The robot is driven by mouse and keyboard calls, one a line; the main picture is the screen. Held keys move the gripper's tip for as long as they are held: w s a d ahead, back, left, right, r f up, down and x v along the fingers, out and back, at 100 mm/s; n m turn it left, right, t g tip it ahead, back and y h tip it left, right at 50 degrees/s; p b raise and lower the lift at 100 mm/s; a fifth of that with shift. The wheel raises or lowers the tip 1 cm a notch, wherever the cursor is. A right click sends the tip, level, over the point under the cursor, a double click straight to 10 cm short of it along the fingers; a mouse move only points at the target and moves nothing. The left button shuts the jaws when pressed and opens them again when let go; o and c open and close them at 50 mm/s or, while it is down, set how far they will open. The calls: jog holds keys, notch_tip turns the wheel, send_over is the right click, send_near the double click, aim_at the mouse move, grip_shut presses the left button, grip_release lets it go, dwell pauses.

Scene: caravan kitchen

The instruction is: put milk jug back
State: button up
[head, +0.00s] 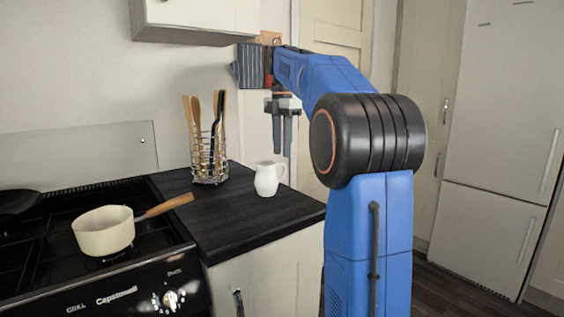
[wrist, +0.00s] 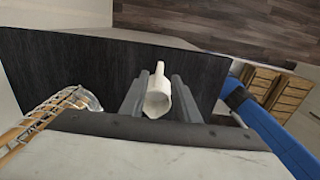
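The white milk jug (head: 267,180) stands upright on the dark worktop (head: 225,222), near its right end, with its handle on the right. The gripper is open and empty.
A wire utensil holder (head: 210,165) with several wooden utensils stands behind the jug to the left. A cream saucepan (head: 104,230) sits on the black hob at left. A striped cloth (head: 249,65) hangs behind my arm. A tall white fridge (head: 505,110) stands at right.

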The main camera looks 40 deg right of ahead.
jog(key=shift+r, duration=1.1)
jog(key=shift+s+a, duration=0.15)
jog(key=shift+s, duration=0.05)
jog(key=s+a+f+m+t+h, duration=0.1)
jog(key=s+a+f+m+t, duration=0.1)
jog(key=s+a+f+m, duration=0.4)
jog(key=s+a+f+m+t, duration=0.1)
jog(key=s+f+m+t, duration=0.2)
jog(key=s, duration=0.6)
jog(key=s+a+f+m+h, duration=0.1)
jog(key=s+a+f+m, duration=0.35)
jog(key=s, duration=0.25)
jog(key=s+a+f+m+y, duration=0.1)
jog(key=s+a+f, duration=0.3)
jog(key=f, duration=0.5)
jog(key=s+a+f+m+y, duration=0.1)
jog(key=s+a+f+m, duration=0.3)
jog(key=f, duration=0.5)
jog(key=shift+s+a, duration=0.2)
jog(key=shift+a, duration=0.7)
